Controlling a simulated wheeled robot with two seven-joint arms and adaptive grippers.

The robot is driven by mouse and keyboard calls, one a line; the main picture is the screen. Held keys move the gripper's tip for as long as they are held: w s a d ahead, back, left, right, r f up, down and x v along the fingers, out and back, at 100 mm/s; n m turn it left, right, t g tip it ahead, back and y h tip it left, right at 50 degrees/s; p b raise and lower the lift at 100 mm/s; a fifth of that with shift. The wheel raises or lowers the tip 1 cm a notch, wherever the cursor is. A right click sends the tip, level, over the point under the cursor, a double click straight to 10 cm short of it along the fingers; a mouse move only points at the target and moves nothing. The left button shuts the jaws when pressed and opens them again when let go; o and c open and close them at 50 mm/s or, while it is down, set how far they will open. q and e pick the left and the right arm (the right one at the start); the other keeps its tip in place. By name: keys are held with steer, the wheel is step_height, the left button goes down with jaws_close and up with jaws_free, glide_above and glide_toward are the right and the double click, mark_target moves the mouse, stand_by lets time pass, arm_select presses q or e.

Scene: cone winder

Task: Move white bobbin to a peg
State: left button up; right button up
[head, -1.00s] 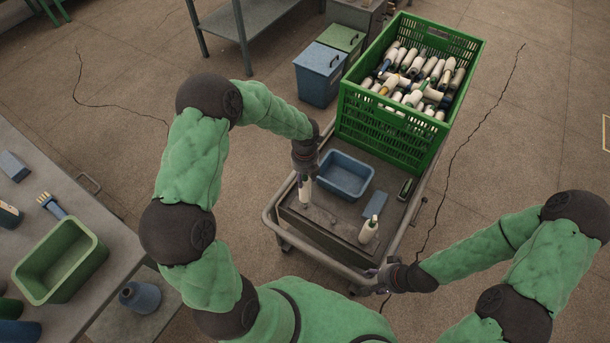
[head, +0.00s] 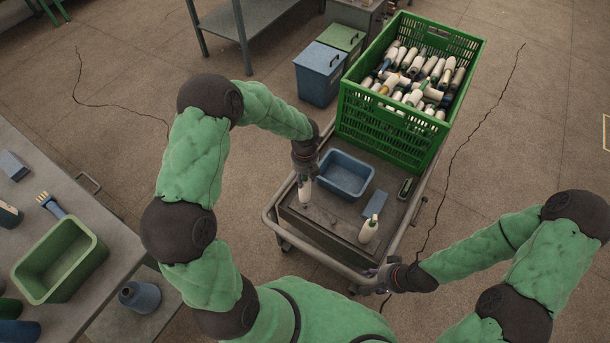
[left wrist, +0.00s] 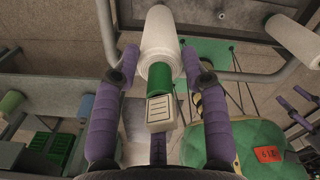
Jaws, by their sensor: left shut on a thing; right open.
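My left gripper (head: 305,168) is shut on a white bobbin (head: 304,188) at the left side of the cart. In the left wrist view the white bobbin (left wrist: 161,48) sits between the two purple fingers, with its green end (left wrist: 160,80) towards the camera. From the head view I cannot tell whether it touches the cart top. A second white bobbin (head: 369,230) stands near the cart's front right; a white bobbin also shows at the upper right of the left wrist view (left wrist: 292,38). My right gripper (head: 370,273) is open and empty by the cart's front right corner. I cannot make out a peg.
The cart (head: 325,224) carries a blue tray (head: 346,174), a flat blue piece (head: 375,203) and a green crate (head: 385,130) full of bobbins. A metal rail (head: 270,215) runs around the cart. A table with a green bin (head: 60,258) is at the left.

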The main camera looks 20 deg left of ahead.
steer(key=shift+r, duration=0.25)
stand_by(0.4)
arm_select(q)
steer(key=shift+f+b, duration=1.15)
steer(key=shift+f, duration=1.65)
arm_select(e)
steer(key=shift+f, duration=1.4)
arm_select(q)
steer(key=o, duration=1.1)
step_height(320, 180, up, 12)
